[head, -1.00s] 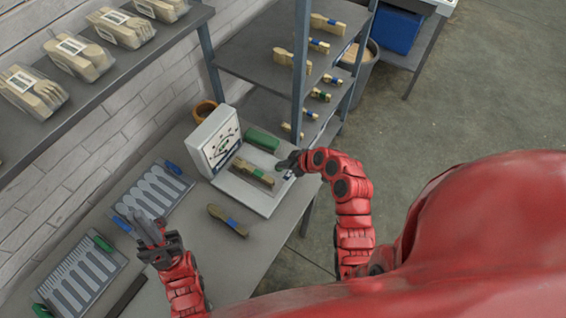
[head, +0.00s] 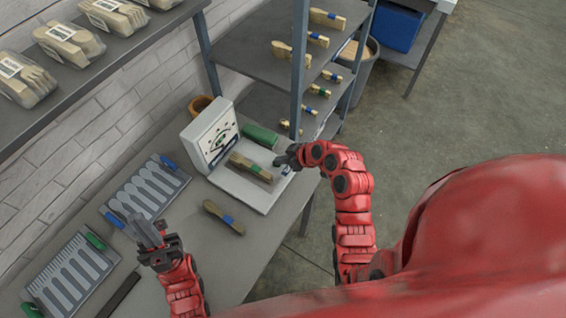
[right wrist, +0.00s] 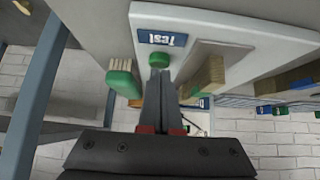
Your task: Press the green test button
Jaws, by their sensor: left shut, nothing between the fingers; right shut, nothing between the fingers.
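The white press (head: 204,126) with a dial stands on the bench in the head view, its base plate (head: 263,197) in front. In the right wrist view the green test button (right wrist: 159,59) sits below a blue "Test" label (right wrist: 161,37) on the white plate. My right gripper (right wrist: 160,78) is shut and empty, its fingertips right at the button; whether they touch it I cannot tell. In the head view it is at the plate's right edge (head: 280,160) and hides the button. My left gripper (head: 138,228) is shut and empty over the bench at left.
A blue-banded bundle (head: 222,216) lies on the bench. Grey trays (head: 148,187) are at left. A shelf post (head: 299,70) rises near my right arm.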

